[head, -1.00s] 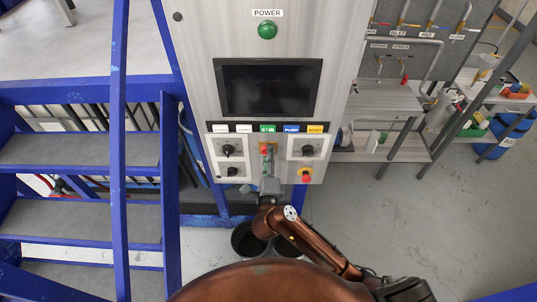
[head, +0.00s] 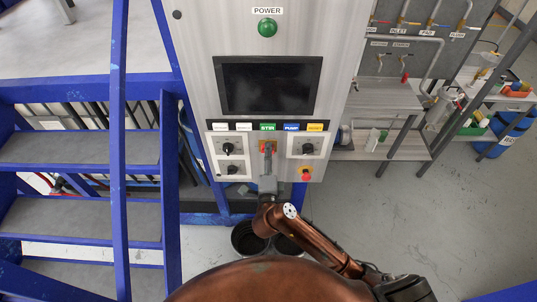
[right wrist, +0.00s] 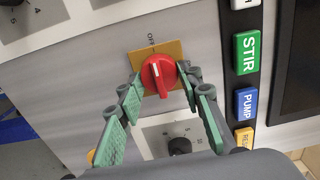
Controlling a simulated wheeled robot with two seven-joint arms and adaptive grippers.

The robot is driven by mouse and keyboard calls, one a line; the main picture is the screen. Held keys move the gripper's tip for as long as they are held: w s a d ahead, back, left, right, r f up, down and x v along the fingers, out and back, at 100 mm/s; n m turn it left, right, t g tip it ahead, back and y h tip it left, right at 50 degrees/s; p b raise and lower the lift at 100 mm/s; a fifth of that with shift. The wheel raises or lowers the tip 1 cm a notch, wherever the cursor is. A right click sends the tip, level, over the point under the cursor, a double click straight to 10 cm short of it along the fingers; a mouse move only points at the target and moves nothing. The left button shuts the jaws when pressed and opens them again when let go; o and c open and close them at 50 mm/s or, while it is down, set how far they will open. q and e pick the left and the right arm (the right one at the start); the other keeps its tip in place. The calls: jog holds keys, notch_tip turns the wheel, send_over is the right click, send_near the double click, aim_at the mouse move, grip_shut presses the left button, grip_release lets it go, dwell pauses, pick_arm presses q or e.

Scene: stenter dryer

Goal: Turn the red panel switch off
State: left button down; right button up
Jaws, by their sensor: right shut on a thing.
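The red panel switch (right wrist: 159,75) is a round red knob on a yellow plate (right wrist: 172,48) in the right wrist view. The word OFF is printed near the plate's upper edge, and a small white mark shows on the knob. In the head view the switch sits below the green STIR label (head: 268,127), largely hidden by my right gripper (head: 268,149). The green-padded fingers of my right gripper (right wrist: 161,80) are on either side of the knob, shut on it. My left gripper is not in view.
Black knobs (head: 228,149) (head: 307,149) flank the switch, and a red emergency button (head: 306,175) is at lower right. A dark screen (head: 268,86) and green POWER lamp (head: 267,28) are above. Blue-framed stairs (head: 80,150) stand left; shelves (head: 385,145) stand right.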

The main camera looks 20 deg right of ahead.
jog(key=o, duration=1.2)
jog(key=shift+c, duration=0.2)
jog(key=shift+s, duration=0.1)
jog(key=v, duration=1.1)
jog(key=shift+s, duration=0.35)
jog(key=shift+s+a, duration=0.1)
jog(key=shift+a, duration=0.05)
